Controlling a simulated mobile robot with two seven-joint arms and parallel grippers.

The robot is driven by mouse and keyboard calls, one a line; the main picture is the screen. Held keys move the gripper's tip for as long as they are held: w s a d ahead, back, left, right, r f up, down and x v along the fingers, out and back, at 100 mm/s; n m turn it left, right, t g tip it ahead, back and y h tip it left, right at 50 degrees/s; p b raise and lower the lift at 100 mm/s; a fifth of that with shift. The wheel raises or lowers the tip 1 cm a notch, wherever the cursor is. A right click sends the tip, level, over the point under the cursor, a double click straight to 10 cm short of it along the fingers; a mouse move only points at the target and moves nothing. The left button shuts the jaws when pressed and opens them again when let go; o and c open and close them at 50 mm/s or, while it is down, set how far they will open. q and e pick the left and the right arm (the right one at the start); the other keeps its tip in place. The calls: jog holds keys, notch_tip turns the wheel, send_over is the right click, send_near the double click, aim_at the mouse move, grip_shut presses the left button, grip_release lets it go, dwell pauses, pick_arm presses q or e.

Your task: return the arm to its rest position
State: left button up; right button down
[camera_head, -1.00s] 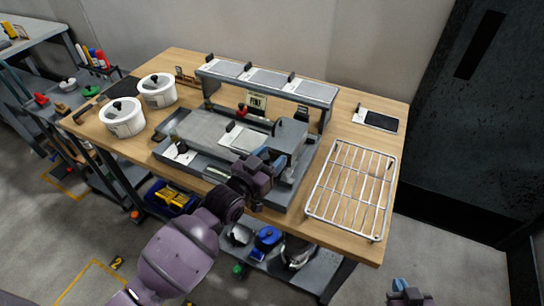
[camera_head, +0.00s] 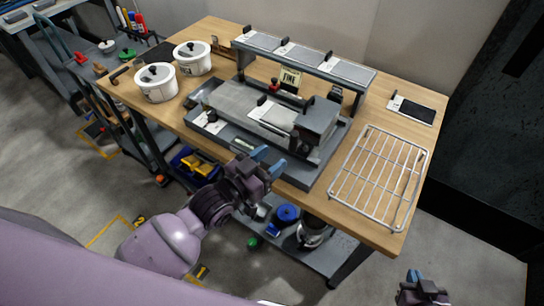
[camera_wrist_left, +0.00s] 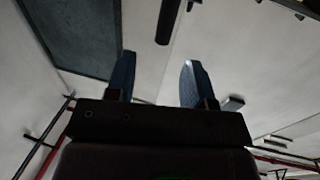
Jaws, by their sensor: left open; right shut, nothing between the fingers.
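My left arm comes in from the lower left in the head view. Its gripper (camera_head: 268,161) is in front of the table's near edge, close to the grey machine's tray, and holds nothing. Its two blue fingers are spread apart in the left wrist view (camera_wrist_left: 158,82), with only wall and ceiling beyond them. My right gripper (camera_head: 418,281) shows at the bottom right of the head view, over the floor, with its blue fingertips together and nothing visible in them.
The wooden table (camera_head: 300,205) carries a grey machine (camera_head: 262,113), a wire rack (camera_head: 379,177), two white pots (camera_head: 156,83) (camera_head: 192,58) and a small black-screened device (camera_head: 416,111). A lower shelf (camera_head: 322,257) holds several items. Floor shows clear at lower right.

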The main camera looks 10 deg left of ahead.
dwell(0.3)
pick_arm(q)
jog(key=s+a+f+n+g+y, duration=0.1)
jog(key=s+a+f+n+y, duration=0.15)
jog(key=a+f+y, duration=0.5)
jog(key=s+a+f+n+g+y, duration=0.2)
jog(key=s+a+f, duration=0.6)
jog(key=s+a, duration=0.2)
jog(key=shift+s+n+g, duration=0.35)
jog(key=shift+s+g, duration=0.05)
jog(key=shift+s, duration=0.45)
jog(key=shift+d, duration=0.1)
